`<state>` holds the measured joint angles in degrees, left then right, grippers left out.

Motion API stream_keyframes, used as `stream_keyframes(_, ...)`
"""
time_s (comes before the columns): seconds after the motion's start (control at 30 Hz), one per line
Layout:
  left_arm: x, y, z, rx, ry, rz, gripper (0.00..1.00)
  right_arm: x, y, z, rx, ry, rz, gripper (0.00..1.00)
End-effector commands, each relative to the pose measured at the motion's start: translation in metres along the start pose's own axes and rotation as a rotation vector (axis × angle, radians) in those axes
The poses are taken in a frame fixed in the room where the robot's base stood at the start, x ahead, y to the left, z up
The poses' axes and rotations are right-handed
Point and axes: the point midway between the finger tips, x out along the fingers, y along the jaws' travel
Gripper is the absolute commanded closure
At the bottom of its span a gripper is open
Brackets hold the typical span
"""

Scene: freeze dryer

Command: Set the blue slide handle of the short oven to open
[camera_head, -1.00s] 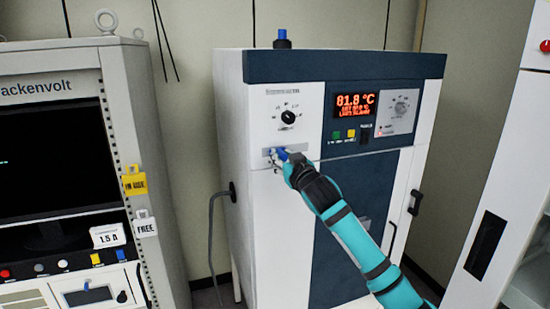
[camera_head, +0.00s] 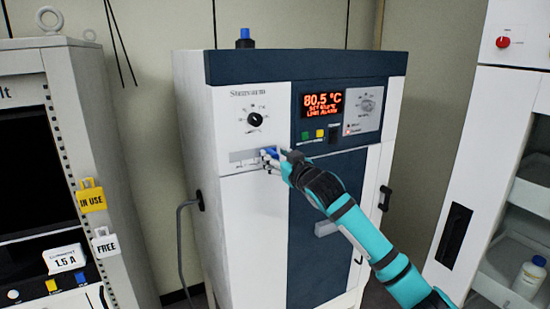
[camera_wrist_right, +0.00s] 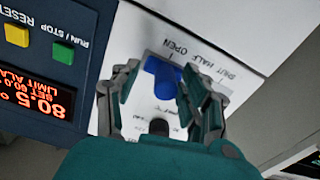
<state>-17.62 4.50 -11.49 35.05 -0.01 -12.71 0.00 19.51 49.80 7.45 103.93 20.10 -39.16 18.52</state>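The short oven (camera_head: 245,200) is a white and dark blue cabinet with a red display. Its blue slide handle (camera_head: 270,153) is at the right part of a grey slot strip under the black knob. In the right wrist view the blue handle (camera_wrist_right: 162,76) stands nearest the OPEN end of the SHUT, HALF, OPEN labels. My right gripper (camera_head: 277,158) is at the handle, and in the wrist view its fingers (camera_wrist_right: 160,92) are on both sides of it. A gap shows on the left side; contact on the right is unclear. My left gripper is not in view.
A rack with yellow and white tags (camera_head: 91,196) stands at left. A white cabinet (camera_head: 495,130) with open shelves and a bottle (camera_head: 530,277) stands at right. Green and yellow buttons (camera_head: 313,134) sit right of the handle. A grey cable (camera_head: 182,245) hangs beside the oven.

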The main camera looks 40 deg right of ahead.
Motion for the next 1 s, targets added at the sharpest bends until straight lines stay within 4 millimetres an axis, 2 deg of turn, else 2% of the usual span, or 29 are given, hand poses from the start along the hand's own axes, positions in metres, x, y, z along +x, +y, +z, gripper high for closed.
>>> stream_keyframes(0.2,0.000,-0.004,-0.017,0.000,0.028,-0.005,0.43,0.000,-0.001,-0.001,0.000,0.002,-0.001,0.54)
stream_keyframes(0.37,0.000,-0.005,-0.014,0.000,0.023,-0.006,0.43,-0.010,-0.001,0.000,0.000,0.001,-0.002,0.54)
stream_keyframes(0.8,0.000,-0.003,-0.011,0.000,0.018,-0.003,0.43,-0.096,0.001,0.002,0.000,-0.002,-0.002,0.54)
stream_keyframes(1.0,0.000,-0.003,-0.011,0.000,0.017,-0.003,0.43,-0.117,0.001,0.001,0.001,0.001,0.000,0.54)
